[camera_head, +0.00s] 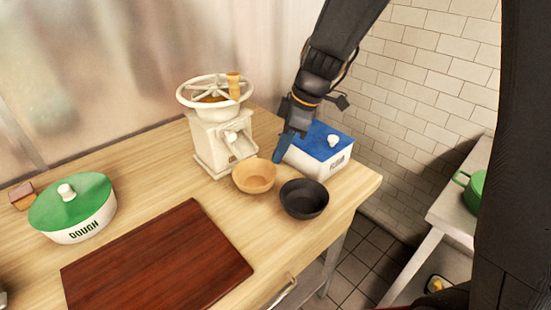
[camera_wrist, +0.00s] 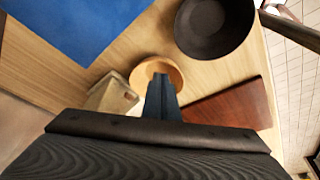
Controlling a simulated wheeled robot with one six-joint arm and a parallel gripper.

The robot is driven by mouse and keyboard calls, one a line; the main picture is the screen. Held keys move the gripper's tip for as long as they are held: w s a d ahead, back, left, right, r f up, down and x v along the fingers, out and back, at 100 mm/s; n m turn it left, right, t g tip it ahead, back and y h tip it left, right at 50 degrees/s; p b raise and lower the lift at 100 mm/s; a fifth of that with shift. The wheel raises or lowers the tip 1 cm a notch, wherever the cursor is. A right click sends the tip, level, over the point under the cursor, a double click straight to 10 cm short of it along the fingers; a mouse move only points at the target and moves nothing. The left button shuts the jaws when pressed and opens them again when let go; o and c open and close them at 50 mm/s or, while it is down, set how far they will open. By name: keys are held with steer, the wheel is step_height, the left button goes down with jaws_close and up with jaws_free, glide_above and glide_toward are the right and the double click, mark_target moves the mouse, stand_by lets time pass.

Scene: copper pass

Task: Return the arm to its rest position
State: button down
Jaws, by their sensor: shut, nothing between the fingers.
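My gripper (camera_head: 280,150) hangs from my arm above the wooden table, at the front left corner of a white box with a blue lid (camera_head: 323,143). Its fingers are shut with nothing between them. In the wrist view the shut fingers (camera_wrist: 161,85) point toward a tan bowl (camera_wrist: 155,68). That tan bowl (camera_head: 254,176) sits just below the gripper in the head view. I cannot tell whether the fingers touch the box.
A black bowl (camera_head: 304,199) stands right of the tan bowl. A white grinder (camera_head: 218,130) stands at left. A red-brown board (camera_head: 160,262) and a green-lidded dough pot (camera_head: 72,208) are farther left. A counter with a green pot (camera_head: 472,188) is at right.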

steer(key=s+d+f+m+h+b, duration=0.1)
steer(key=s+d+f+m+h, duration=0.2)
steer(key=s+d+m, duration=1)
steer(key=d+m, duration=0.2)
steer(key=m, duration=0.1)
steer(key=shift+d+t+h+b, duration=0.25)
steer(key=shift+t+h+b, duration=0.05)
steer(key=shift+t+h, duration=0.1)
